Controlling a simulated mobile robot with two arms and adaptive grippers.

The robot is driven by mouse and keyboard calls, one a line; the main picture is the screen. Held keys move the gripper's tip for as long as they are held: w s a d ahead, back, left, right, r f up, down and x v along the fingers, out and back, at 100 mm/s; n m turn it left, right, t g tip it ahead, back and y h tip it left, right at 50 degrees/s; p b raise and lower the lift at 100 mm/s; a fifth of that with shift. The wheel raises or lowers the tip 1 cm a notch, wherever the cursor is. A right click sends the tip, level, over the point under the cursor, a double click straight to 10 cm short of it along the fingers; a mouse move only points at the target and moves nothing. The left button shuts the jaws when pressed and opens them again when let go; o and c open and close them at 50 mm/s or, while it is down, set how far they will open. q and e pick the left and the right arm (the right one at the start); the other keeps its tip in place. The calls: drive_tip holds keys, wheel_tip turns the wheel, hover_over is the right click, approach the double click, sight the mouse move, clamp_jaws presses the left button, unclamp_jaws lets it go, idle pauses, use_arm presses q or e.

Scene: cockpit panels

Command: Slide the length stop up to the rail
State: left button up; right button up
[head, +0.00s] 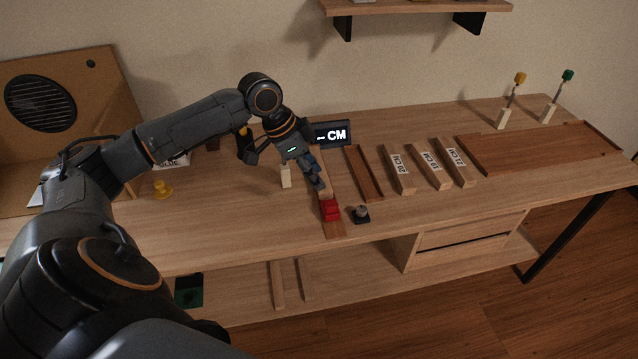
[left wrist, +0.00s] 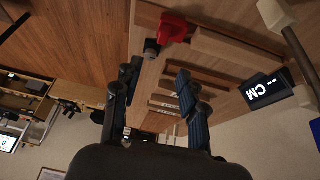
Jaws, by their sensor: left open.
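A red block (head: 330,209), which looks like the length stop, sits near the front end of a narrow brown wooden strip (head: 334,229), perhaps the rail. In the left wrist view the red block (left wrist: 172,27) lies beside a pale wooden piece (left wrist: 230,48). My left gripper (head: 318,184) is above the strip, just behind the red block, fingers pointing down and forward. In the left wrist view its two fingers (left wrist: 157,82) are apart with nothing between them. The gripper hides part of the strip. My right gripper is in neither view.
A small dark knob (head: 361,213) stands right of the red block. A display (head: 332,134) reading "-- CM" is behind. A brown tray (head: 363,172) and labelled wooden blocks (head: 400,170) lie to the right. A pale peg (head: 285,176) stands left of the gripper.

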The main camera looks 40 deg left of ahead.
use_arm(q)
drive_tip(key=d+f+m+h+b, duration=0.1)
drive_tip(key=d+f+h+b, duration=0.1)
drive_tip(key=d+f+h, duration=0.15)
drive_tip(key=n+t+h+b, duration=0.1)
drive_tip(key=t+h+b, duration=0.1)
drive_tip(key=t+b, duration=0.45)
approach(331, 204)
drive_tip(key=p+x, duration=0.2)
drive_tip(key=x, duration=0.8)
drive_tip(key=shift+d, duration=0.15)
drive_tip(key=shift+c, duration=0.4)
drive_tip(key=shift+y, duration=0.25)
clamp_jaws()
